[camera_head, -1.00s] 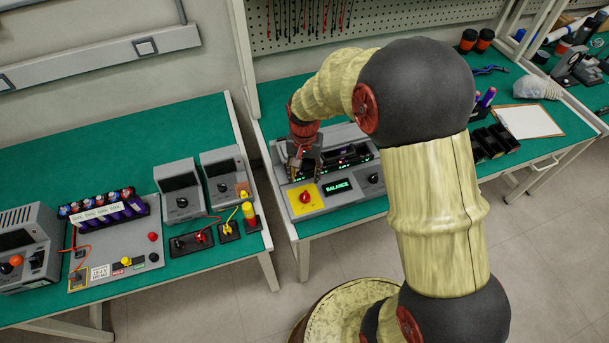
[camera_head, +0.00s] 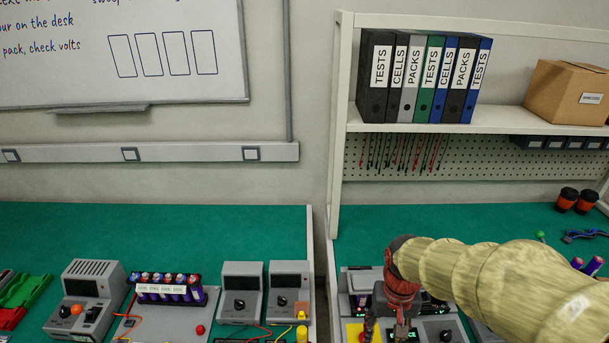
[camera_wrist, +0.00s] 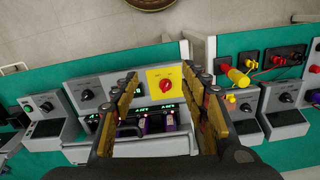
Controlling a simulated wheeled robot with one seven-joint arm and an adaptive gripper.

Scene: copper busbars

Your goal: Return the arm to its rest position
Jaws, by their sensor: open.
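My gripper (camera_head: 385,330) is at the lower right of the head view, at the end of my arm, over the grey balancing device (camera_head: 450,328) on the right bench. Its lower part is cut off by the picture's edge there. In the wrist view my gripper (camera_wrist: 167,88) shows two fingers spread wide apart with nothing between them. Below and beyond the fingers is the grey device with a yellow panel and red knob (camera_wrist: 166,86). Purple cells (camera_wrist: 152,124) sit in its slots, with green lights beside them.
The left bench (camera_head: 150,225) holds a cell pack (camera_head: 168,290), grey meters (camera_head: 241,290) and wires. A gap separates it from the right bench (camera_head: 470,222). A shelf (camera_head: 480,118) with binders and a cardboard box (camera_head: 567,92) stands above the right bench.

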